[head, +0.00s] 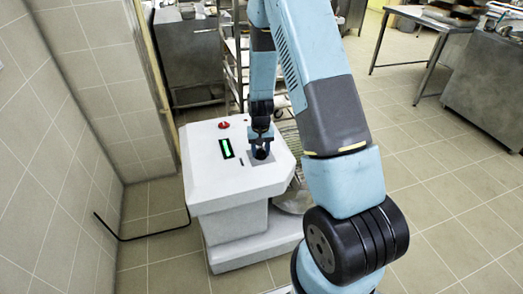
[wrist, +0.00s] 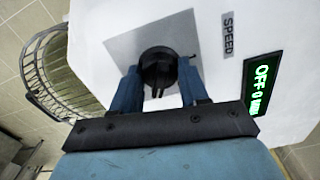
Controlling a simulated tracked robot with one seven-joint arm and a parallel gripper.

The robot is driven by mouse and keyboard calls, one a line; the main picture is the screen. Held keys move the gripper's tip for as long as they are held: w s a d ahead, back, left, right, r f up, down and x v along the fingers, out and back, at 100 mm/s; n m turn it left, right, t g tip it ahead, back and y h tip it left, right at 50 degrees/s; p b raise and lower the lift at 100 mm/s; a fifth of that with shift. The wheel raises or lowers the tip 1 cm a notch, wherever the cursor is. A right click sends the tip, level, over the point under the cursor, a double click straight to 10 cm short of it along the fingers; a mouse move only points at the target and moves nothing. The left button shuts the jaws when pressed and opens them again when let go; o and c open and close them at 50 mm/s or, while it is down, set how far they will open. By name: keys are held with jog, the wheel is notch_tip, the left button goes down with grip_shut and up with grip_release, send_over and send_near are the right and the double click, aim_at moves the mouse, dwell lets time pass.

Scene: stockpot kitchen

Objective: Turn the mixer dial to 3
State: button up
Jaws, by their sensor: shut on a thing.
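The mixer (head: 228,180) is a white machine standing on the floor, left of the middle in the head view. Its black dial (wrist: 159,69) sits on a grey square plate on the white top, beside a "SPEED" label (wrist: 228,35). A green-lit display (wrist: 262,85) seems to read "OFF-0", with smaller characters I cannot make out. My gripper (wrist: 160,80) points down at the panel, its two blue fingers shut on the dial from either side.
A red button (head: 223,125) is on the mixer top, near its back edge. A wire guard (wrist: 62,75) shows beside the mixer in the wrist view. A tiled wall (head: 60,120) stands close on the left. Steel tables (head: 490,80) are at the right, with open floor before them.

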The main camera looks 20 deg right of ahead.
aim_at(260, 149)
jog(key=shift+w+r, duration=0.1)
jog(key=shift+w, duration=0.1)
jog(key=o, duration=1.1)
jog(key=shift+s, duration=0.15)
jog(key=shift+c, duration=0.2)
notch_tip(260, 149, up, 14)
jog(key=shift+f, duration=0.2)
